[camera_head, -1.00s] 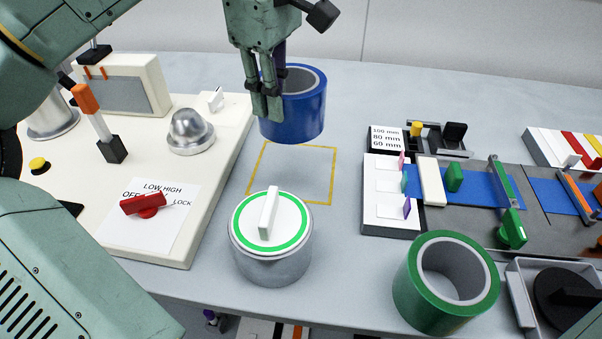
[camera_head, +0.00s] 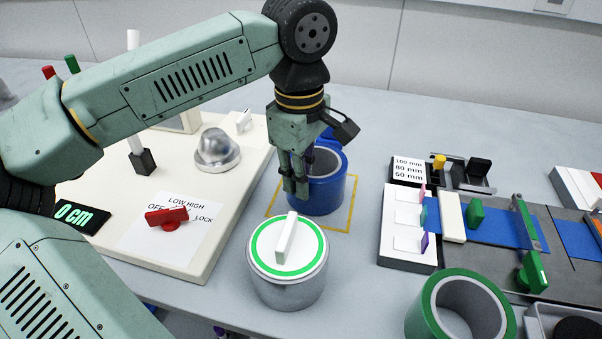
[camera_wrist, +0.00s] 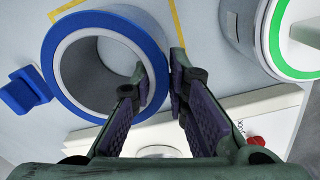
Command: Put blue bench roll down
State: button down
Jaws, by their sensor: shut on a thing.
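The blue bench roll (camera_head: 322,202) is upright with its open end up, inside the yellow square outline (camera_head: 349,212) on the bench. Its base looks at or very near the bench surface; I cannot tell whether it touches. My gripper (camera_head: 296,188) is shut on the roll's near-left wall, with one finger inside the hole and one outside. The wrist view shows the roll (camera_wrist: 112,18) with its wall between my gripper's two fingertips (camera_wrist: 160,72).
A metal can with a green-ringed white lid (camera_head: 287,262) stands close in front of the roll. A cream control panel (camera_head: 215,240) lies left. A green roll (camera_head: 440,300) and a white stepped block (camera_head: 405,240) are right. A small blue object (camera_wrist: 25,90) is beside the roll.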

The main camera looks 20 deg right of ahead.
jog(key=shift+f, duration=0.2)
jog(key=c, duration=1.6)
grip_release()
jog(key=shift+o, duration=0.2)
jog(key=shift+r, duration=0.1)
notch_tip(320, 180, up, 12)
jog(key=shift+s+r+b, duration=0.15)
jog(key=shift+b, duration=0.2)
jog(key=shift+a, duration=0.1)
